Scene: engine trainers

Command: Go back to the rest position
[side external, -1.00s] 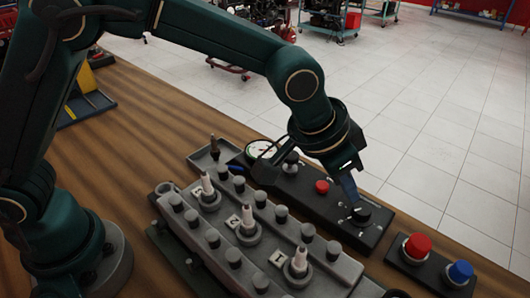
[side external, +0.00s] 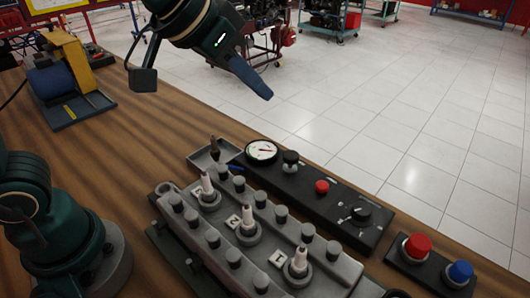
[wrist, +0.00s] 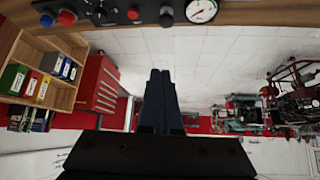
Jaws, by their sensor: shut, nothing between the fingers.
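My gripper (side external: 266,94) is raised high at the top of the side external view, above and behind the bench. Its fingers are together and empty, pointing down to the right. In the wrist view my gripper (wrist: 160,72) also shows with its fingers closed. Below it in the side view lies the black control panel (side external: 335,205) with a gauge (side external: 261,151), a red button (side external: 322,187) and a black rotary knob (side external: 361,212). The grey engine block (side external: 225,232) with white numbered plugs stands in front of the panel. My gripper touches none of them.
A box with red and blue buttons (side external: 437,262) is at the bench's right. A small tray (side external: 212,155) lies left of the panel. A yellow and blue bench machine (side external: 68,75) stands at the back left. The wrist view shows shelves (wrist: 48,75) and a red cabinet (wrist: 98,85).

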